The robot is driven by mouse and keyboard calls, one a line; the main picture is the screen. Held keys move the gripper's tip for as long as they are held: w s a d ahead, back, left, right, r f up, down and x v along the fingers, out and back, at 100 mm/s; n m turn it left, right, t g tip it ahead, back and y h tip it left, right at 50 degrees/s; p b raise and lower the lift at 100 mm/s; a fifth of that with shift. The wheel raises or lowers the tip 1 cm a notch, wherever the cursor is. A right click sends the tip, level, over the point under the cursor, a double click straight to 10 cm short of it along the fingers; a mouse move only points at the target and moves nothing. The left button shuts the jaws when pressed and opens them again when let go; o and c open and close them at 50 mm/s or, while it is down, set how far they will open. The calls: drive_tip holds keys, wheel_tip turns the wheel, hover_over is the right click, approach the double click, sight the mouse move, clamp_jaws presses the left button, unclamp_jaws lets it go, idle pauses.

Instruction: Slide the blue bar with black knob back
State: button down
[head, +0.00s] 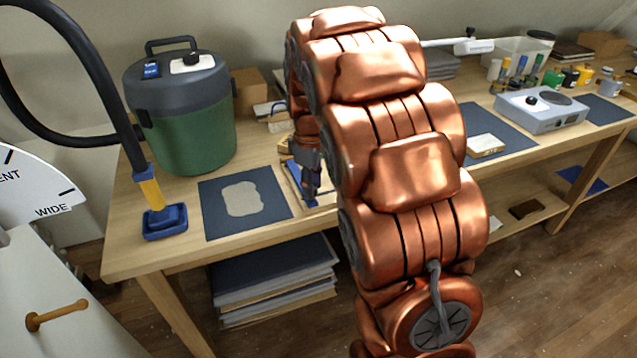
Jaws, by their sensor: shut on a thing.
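A small light board (322,196) lies on the wooden table behind and left of my copper-coloured arm. A strip of blue (293,181) shows along its left side and appears to be part of the blue bar. My gripper (310,196) points down over this board, small and dark in the picture. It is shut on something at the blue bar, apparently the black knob. The knob itself cannot be made out, as the dark fingers cover it. My arm hides the right part of the board.
A blue mat (215,206) with a pale patch lies left of the board. A green canister (191,128) and a blue-footed hose nozzle (165,222) stand further left. A grey hotplate device (540,112) stands at the right. My arm covers the table's middle.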

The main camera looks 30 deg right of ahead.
drive_tip(key=shift+a, duration=0.2)
drive_tip(key=c, duration=1)
unclamp_jaws()
drive_tip(key=shift+w+a, duration=0.1)
drive_tip(key=shift+a, duration=0.05)
drive_tip(key=shift+o, duration=0.9)
drive_tip(key=shift+d, duration=0.2)
wheel_tip(320, 180, up, 12)
drive_tip(key=shift+a, duration=0.1)
